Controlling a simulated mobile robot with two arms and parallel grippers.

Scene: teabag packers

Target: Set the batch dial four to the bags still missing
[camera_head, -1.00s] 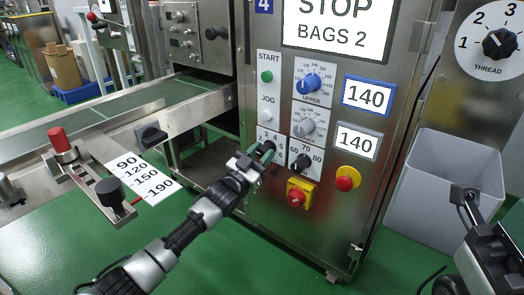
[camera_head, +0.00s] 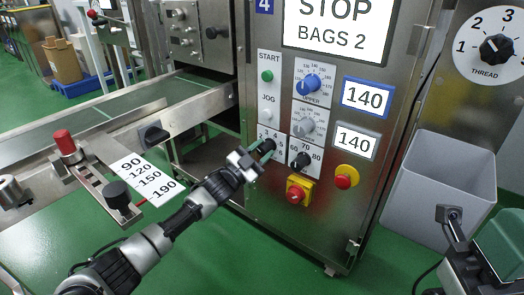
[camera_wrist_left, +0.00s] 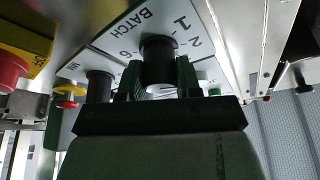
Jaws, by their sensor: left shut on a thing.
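The machine front (camera_head: 340,225) carries a blue plate (camera_head: 264,5) reading 4 and a display (camera_head: 337,28) reading STOP, BAGS 2. The black batch dial (camera_head: 267,145) sits low on its panel, with printed numbers around it partly hidden by my gripper. My left gripper (camera_head: 259,153) is shut on the batch dial. In the left wrist view the dial (camera_wrist_left: 158,62) stands between the two fingers, under the BATCH label; its pointer is not clear. My right gripper (camera_head: 450,214) is at the lower right, in front of the grey bin, away from the panel; its jaws are unclear.
Close by are another black dial (camera_head: 300,161), a red stop button (camera_head: 295,192) on yellow, and a second red button (camera_head: 342,181). UPPER (camera_head: 311,84) and a grey dial (camera_head: 309,126) are above. A grey bin (camera_head: 440,185) stands right. A conveyor (camera_head: 100,130) runs left.

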